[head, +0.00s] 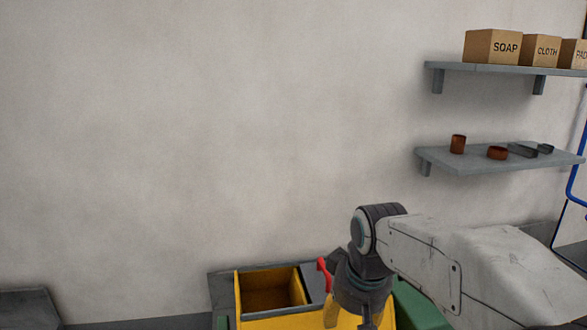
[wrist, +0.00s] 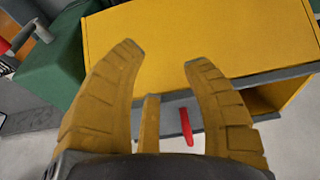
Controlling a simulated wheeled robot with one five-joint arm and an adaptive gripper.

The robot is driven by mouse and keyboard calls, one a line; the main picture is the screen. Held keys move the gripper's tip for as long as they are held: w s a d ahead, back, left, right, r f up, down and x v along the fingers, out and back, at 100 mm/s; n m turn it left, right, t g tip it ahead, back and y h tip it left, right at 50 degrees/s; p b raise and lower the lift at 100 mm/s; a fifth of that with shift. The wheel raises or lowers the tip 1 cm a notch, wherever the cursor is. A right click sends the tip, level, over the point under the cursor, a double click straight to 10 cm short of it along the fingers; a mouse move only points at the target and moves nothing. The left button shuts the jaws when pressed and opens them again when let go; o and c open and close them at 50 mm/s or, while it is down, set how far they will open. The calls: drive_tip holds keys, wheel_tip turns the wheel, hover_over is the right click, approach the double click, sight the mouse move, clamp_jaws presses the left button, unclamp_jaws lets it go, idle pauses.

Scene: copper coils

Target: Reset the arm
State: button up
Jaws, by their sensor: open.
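My arm reaches in from the lower right of the head view, bent at the wrist. My gripper (head: 350,318) points down at the bottom edge of that view, in front of the yellow and grey unit. In the wrist view my gripper (wrist: 160,57) has its yellow fingers spread apart with nothing between them. Beyond the fingers lies a flat yellow panel (wrist: 200,38). The fingertips overlap it in the picture; I cannot tell the gap. A red handle (wrist: 186,126) shows between the fingers, lower down; it also shows in the head view (head: 323,275), just left of my wrist.
A yellow open box (head: 240,296) stands below, left of my gripper. Green casing (head: 418,305) is beside my arm. A lower wall shelf (head: 470,165) holds copper-coloured pieces and grey trays; an upper shelf (head: 480,68) holds cartons. The wall at left is bare.

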drive_tip(key=s+d+f+m+b, duration=0.1)
drive_tip(key=s+d+f+b, duration=0.1)
drive_tip(key=s, duration=0.7)
drive_tip(key=s+d+f+m+t+b, duration=0.1)
drive_tip(key=s+d+f, duration=0.3)
drive_tip(key=s, duration=0.6)
drive_tip(key=shift+d+f+t+h+b, duration=0.35)
drive_tip(key=shift+d+b, duration=0.25)
drive_tip(key=shift+d, duration=0.1)
drive_tip(key=shift+s+d+m, duration=0.1)
drive_tip(key=shift+d+m, duration=0.05)
drive_tip(key=shift+m, duration=0.15)
